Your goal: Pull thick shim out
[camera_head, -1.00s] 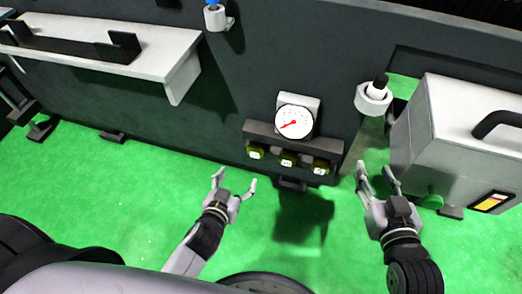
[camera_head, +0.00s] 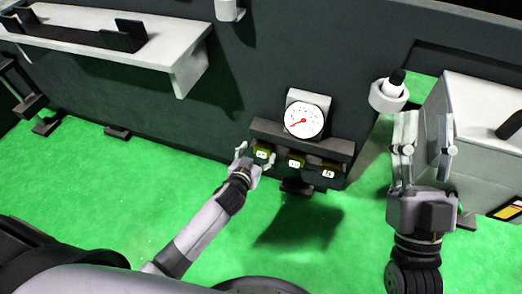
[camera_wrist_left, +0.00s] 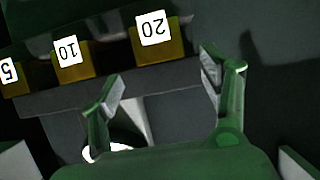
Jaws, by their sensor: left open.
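Three yellow-green shims with white number labels sit in a row in a dark rack under the dial gauge. In the left wrist view they read upside down as 20 (camera_wrist_left: 156,42), 10 (camera_wrist_left: 73,58) and 5 (camera_wrist_left: 12,78). The shim labelled 20 is the leftmost in the head view (camera_head: 263,153). My left gripper (camera_head: 256,156) is open at that shim's front. In the wrist view its fingers (camera_wrist_left: 160,78) are apart, short of the shim labelled 20; contact is not visible. My right gripper (camera_head: 425,128) is open and empty, in front of the grey box.
The dial gauge (camera_head: 304,119) stands above the rack ledge (camera_head: 285,133). A white ring holder with a black-tipped plug (camera_head: 388,97) is near my right gripper. The grey box (camera_head: 480,120) is at the right, a shelf (camera_head: 180,45) at upper left. Green floor lies open below.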

